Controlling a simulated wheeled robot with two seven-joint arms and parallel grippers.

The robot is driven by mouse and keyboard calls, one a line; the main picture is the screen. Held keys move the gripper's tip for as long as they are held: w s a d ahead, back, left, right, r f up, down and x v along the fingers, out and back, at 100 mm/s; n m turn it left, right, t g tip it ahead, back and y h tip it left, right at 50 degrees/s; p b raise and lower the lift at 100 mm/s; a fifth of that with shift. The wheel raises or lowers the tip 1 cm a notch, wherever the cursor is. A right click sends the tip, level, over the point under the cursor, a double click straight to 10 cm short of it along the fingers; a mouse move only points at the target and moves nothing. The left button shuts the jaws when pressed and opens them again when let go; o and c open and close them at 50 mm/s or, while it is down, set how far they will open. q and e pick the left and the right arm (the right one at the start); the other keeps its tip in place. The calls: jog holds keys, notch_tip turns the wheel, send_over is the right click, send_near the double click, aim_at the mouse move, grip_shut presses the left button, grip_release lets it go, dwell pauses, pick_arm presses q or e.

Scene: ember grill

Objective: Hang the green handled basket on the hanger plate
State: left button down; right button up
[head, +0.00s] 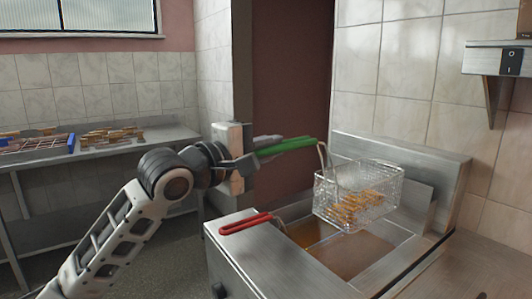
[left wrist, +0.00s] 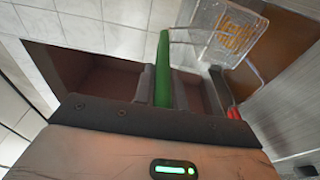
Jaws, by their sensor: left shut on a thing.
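The green handled basket (head: 345,207) is a wire mesh basket holding golden fries, held in the air over the fryer. Its green handle (head: 292,146) points left to my left gripper (head: 252,158), which is shut on it. In the left wrist view the green handle (left wrist: 164,50) runs up between the two fingers of my left gripper (left wrist: 162,78), with the mesh basket (left wrist: 228,32) at the upper right. The raised metal plate (head: 425,157) at the back of the fryer looks like the hanger plate; the basket partly covers it. My right gripper is not seen.
The steel fryer (head: 262,262) has an oil vat (head: 345,255) below the basket. A red handle (head: 245,223) lies over its left edge and also shows in the left wrist view (left wrist: 233,113). A steel table (head: 110,150) stands far left.

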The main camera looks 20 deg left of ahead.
aim_at(287, 141)
pick_arm(q)
jog(key=shift+w+d+r, duration=0.15)
jog(key=shift+w+d, duration=0.25)
jog(key=shift+w, duration=0.1)
jog(key=shift+x, duration=1.15)
jog(key=shift+w+d, duration=0.1)
jog(key=shift+d, duration=0.2)
jog(key=shift+f+b, duration=0.5)
jog(key=shift+f, duration=1.05)
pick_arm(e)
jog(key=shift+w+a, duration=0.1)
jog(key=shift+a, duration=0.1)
pick_arm(q)
jog(key=shift+f, duration=0.3)
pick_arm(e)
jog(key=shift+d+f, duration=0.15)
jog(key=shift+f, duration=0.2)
pick_arm(q)
jog(key=shift+f+b, duration=0.3)
jog(key=shift+f, duration=0.2)
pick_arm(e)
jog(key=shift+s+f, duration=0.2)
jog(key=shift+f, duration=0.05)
